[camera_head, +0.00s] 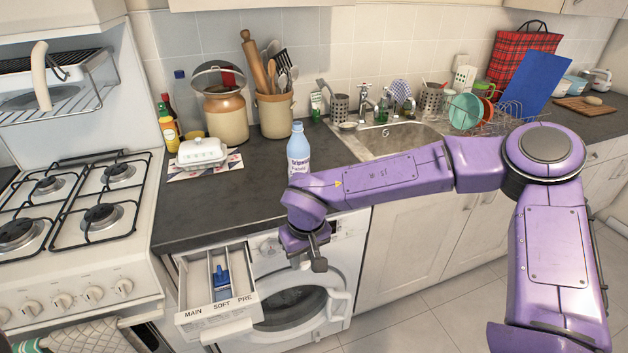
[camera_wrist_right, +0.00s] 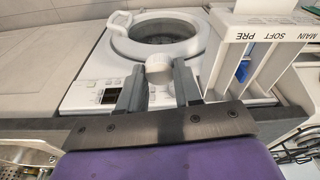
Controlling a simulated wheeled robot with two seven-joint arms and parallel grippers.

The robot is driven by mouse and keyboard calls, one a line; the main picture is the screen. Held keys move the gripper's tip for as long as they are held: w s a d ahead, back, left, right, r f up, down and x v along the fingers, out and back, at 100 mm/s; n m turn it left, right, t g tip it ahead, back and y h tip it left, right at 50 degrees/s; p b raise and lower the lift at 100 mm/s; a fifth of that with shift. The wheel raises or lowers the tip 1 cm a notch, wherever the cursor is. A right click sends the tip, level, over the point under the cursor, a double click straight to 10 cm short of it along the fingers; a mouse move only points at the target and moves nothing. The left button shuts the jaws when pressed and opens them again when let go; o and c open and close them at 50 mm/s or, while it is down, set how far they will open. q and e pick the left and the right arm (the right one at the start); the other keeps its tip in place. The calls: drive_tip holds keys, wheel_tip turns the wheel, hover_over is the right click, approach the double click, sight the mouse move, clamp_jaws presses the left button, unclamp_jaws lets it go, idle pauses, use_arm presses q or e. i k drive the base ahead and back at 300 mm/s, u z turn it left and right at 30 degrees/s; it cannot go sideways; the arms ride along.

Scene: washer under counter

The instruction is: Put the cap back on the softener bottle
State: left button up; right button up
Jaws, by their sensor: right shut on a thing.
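The softener bottle (camera_head: 298,150) is light blue with a label and stands upright on the dark counter, behind my right forearm. Its lower part is partly hidden by that arm. My right gripper (camera_head: 314,258) points down in front of the washer, below the counter edge. In the right wrist view its two fingers (camera_wrist_right: 159,82) are shut on a small white round cap (camera_wrist_right: 158,66) at their tips. In the head view I cannot make out the cap. My left gripper is not in view.
The washer's detergent drawer (camera_head: 216,308) is pulled out left of my right gripper, with a blue piece (camera_head: 221,277) in it. The washer (camera_head: 340,270) is below the counter. A butter dish (camera_head: 202,152) and utensil crock (camera_head: 275,113) stand near the bottle; a sink (camera_head: 395,140) lies right.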

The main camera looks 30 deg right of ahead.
sight(298, 148)
drive_tip(key=z, duration=1.95)
drive_tip(key=k, duration=0.8)
drive_tip(key=u, duration=0.9)
drive_tip(key=i, duration=0.5)
